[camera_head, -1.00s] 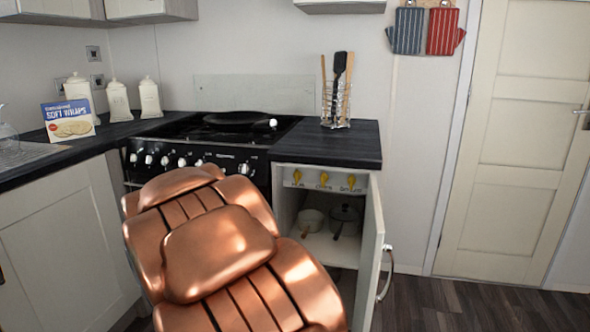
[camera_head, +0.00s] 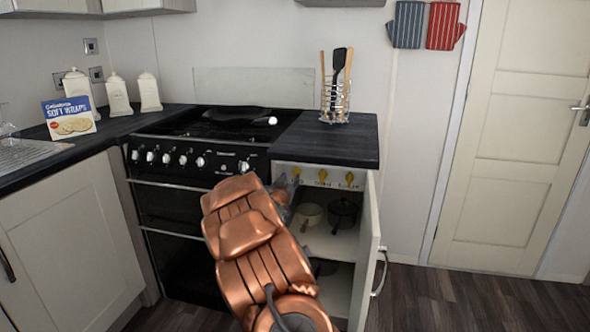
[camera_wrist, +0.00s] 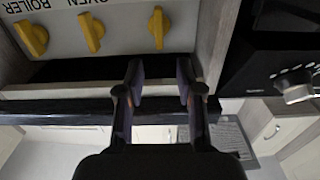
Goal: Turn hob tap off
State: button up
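Three yellow taps sit on a white panel at the top of the open cupboard. The hob tap (camera_head: 296,173) is leftmost in the head view and rightmost in the upside-down wrist view (camera_wrist: 157,28), where its handle stands upright in the picture. The oven tap (camera_wrist: 91,32) and boiler tap (camera_wrist: 32,38) are tilted there; their labels are readable. My gripper (camera_wrist: 160,72) is open and empty, its two fingers apart just short of the hob tap and in line with it. In the head view my gripper (camera_head: 285,195) is partly hidden by my arm.
The cupboard door (camera_head: 367,255) stands open on the right. The cooker (camera_head: 190,215) is close on the left, its knobs facing out. The worktop (camera_head: 335,140) overhangs the panel. Pans (camera_head: 342,212) stand on the shelf below.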

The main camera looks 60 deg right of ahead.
aim_at(295, 171)
jog(key=shift+x, duration=3.9)
jog(key=shift+s, duration=0.1)
jog(key=c, duration=0.7)
jog(key=shift+f, duration=0.15)
